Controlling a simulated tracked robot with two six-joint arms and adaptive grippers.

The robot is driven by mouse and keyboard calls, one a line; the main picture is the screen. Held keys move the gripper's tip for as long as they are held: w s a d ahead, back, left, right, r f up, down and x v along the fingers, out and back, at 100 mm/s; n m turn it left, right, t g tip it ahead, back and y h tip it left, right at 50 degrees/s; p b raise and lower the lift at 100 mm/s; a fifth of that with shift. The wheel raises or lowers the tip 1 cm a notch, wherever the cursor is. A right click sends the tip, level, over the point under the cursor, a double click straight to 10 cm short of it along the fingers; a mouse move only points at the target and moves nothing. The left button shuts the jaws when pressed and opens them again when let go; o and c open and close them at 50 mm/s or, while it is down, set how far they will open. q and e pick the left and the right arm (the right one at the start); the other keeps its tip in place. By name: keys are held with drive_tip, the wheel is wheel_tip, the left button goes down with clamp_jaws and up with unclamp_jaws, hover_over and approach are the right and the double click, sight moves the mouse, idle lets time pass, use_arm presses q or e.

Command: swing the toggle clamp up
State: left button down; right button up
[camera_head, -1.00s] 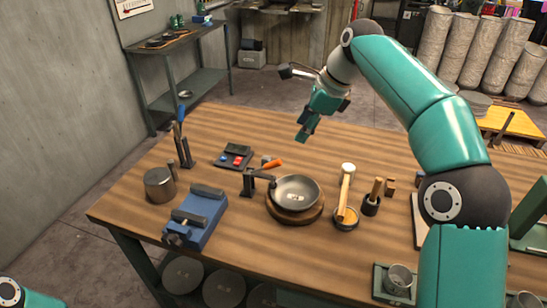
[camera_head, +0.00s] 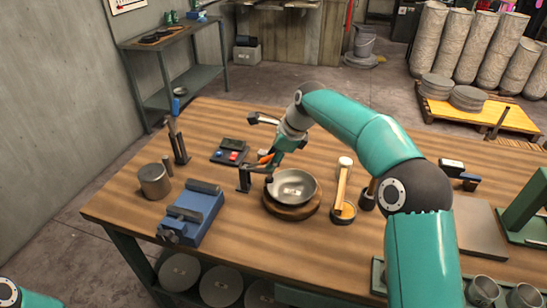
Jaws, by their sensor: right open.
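The toggle clamp (camera_head: 243,178) is a dark post with an arm that reaches right to the bowl's rim. Its orange handle (camera_head: 264,158) sticks up to the right and is partly hidden by my gripper. A grey metal bowl (camera_head: 294,185) sits on a round wooden disc (camera_head: 291,212) beside the clamp. My right gripper (camera_head: 274,158) is open, at the orange handle just above the clamp; I cannot tell whether it touches it. My left gripper is out of view; only a bit of that arm shows at the lower left corner.
A control box (camera_head: 231,154) with red and blue buttons lies behind the clamp. A blue vise (camera_head: 192,216) and a metal cylinder (camera_head: 154,181) stand to the left. A wooden-handled tool (camera_head: 342,183) rests in a small pot right of the bowl.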

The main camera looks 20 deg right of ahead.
drive_tip(key=shift+f, duration=0.1)
clamp_jaws()
idle(0.5)
